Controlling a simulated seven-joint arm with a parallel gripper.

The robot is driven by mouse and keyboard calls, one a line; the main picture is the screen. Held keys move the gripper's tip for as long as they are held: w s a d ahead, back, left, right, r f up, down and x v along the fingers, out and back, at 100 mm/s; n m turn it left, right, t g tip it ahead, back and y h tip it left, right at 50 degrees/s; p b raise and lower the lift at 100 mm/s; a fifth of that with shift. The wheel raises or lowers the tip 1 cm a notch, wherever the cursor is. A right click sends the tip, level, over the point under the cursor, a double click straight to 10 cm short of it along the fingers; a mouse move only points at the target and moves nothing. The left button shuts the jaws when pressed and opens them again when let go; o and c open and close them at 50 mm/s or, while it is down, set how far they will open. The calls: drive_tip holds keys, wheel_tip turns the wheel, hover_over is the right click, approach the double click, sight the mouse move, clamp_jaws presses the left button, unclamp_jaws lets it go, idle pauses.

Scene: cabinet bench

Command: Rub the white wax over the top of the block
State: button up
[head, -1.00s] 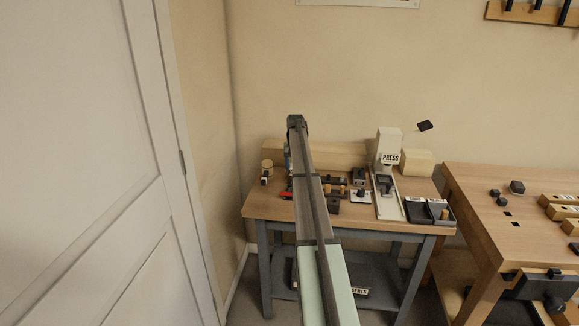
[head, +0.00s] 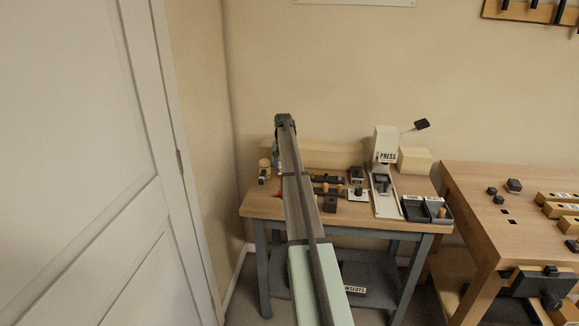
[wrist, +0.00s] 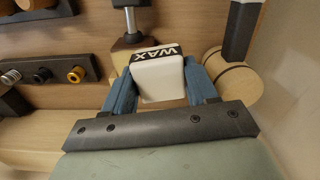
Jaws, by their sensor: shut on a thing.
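My gripper (wrist: 160,72) shows blue fingers in the wrist view, shut on a white block of wax (wrist: 160,82) with a black "WAX" band. A pale wooden block (wrist: 122,58) shows partly behind the wax, beneath a metal post and dark pad. The wax and my fingers hide part of it, and I cannot tell whether the wax touches it. In the head view my arm hides most of the fingers and the wax, above the left part of the small bench (head: 345,221).
A wooden mallet (wrist: 232,80) lies close right of my fingers. A dark rack with metal and brass pieces (wrist: 45,75) is on the left. On the bench, a white press (head: 385,150) and dark bins (head: 413,208) stand right; the wall is close left.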

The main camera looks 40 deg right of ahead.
drive_tip(key=shift+r, duration=4.05)
